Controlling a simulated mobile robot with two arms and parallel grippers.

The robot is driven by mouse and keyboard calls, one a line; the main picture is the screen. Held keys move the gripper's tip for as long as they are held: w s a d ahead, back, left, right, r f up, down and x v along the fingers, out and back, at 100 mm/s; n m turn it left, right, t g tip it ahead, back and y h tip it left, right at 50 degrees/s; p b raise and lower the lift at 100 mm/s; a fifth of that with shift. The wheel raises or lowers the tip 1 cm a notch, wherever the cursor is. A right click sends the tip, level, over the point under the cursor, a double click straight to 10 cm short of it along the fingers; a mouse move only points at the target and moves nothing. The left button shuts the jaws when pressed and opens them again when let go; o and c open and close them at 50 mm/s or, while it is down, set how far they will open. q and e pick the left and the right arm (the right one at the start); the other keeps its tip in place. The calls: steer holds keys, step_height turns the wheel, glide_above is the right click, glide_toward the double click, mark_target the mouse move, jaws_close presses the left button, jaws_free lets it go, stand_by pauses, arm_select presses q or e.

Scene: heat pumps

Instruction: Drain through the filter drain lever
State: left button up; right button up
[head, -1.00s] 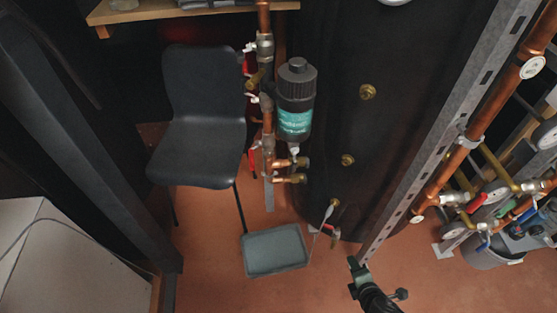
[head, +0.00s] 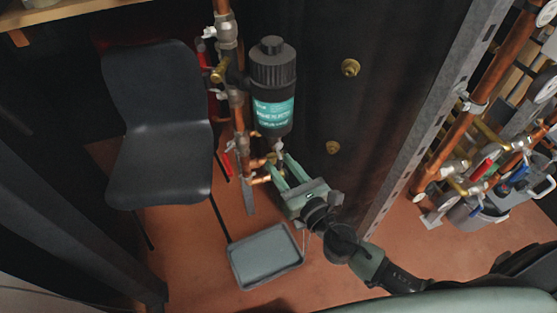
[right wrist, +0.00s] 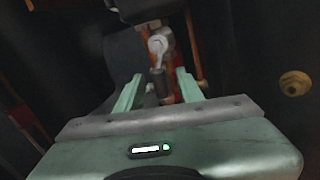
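The black filter (head: 272,68) with a teal label hangs on the copper pipework in the head view. Its drain valve with a small pale lever (head: 279,145) sits at its lower end. My right gripper (head: 277,161) is open just below the filter, its fingers pointing up at the drain valve. The right wrist view shows the two green fingers apart (right wrist: 159,76), with a light grey valve part (right wrist: 157,45) ahead of the gap. I cannot tell whether a finger touches the lever. My left gripper is not in view.
A grey tray (head: 238,272) lies on the floor below the filter. A black chair (head: 160,130) stands left of the pipes. A dark tank with brass fittings (head: 350,67) is to the right, beside a slotted metal post (head: 425,130). More pipes and valves fill the far right.

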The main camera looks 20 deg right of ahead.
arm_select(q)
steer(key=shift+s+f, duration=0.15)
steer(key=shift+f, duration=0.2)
arm_select(e)
steer(key=shift+w+a, duration=0.15)
steer(key=shift+w, duration=0.5)
jaws_close()
